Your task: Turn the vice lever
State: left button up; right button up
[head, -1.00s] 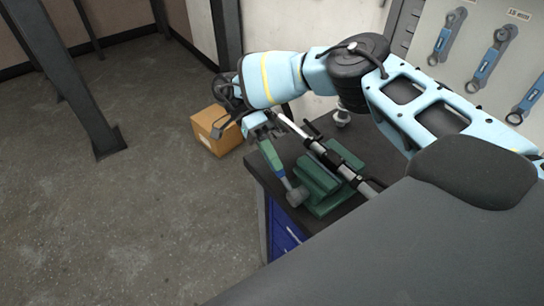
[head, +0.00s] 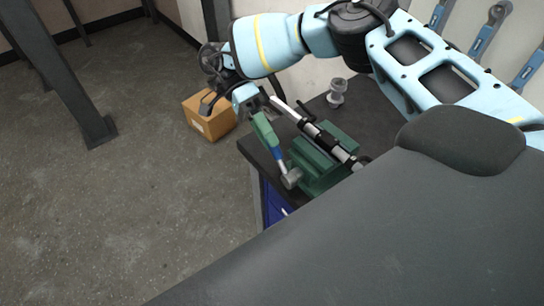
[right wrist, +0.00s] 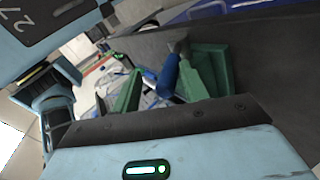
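The green vice (head: 322,160) stands on the dark bench top and holds a silver and black tube (head: 318,135) slantwise. Its lever (head: 264,132) has a green grip, a blue middle and a grey hub, and points up and left from the hub. My right gripper (head: 232,101) is at the upper end of the grip, its fingers apart; contact cannot be made out. In the right wrist view the lever's green grip (right wrist: 126,94) and blue part (right wrist: 167,76) show beyond the gripper body, beside the green vice (right wrist: 207,70). My left gripper is out of view.
A cardboard box (head: 208,118) sits on the floor behind the bench's left edge. A small grey fitting (head: 337,92) stands on the bench behind the vice. Blue-handled wrenches (head: 482,38) hang on the wall at right. A dark post (head: 75,85) stands at left; floor between is clear.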

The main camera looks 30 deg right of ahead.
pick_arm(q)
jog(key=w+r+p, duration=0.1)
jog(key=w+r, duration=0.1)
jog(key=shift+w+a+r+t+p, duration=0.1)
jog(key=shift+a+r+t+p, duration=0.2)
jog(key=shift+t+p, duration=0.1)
pick_arm(e)
jog(key=s+a+r, duration=0.1)
jog(key=s+a, duration=0.6)
jog(key=s, duration=0.6)
jog(key=shift+r, duration=0.25)
jog(key=shift+a, duration=0.1)
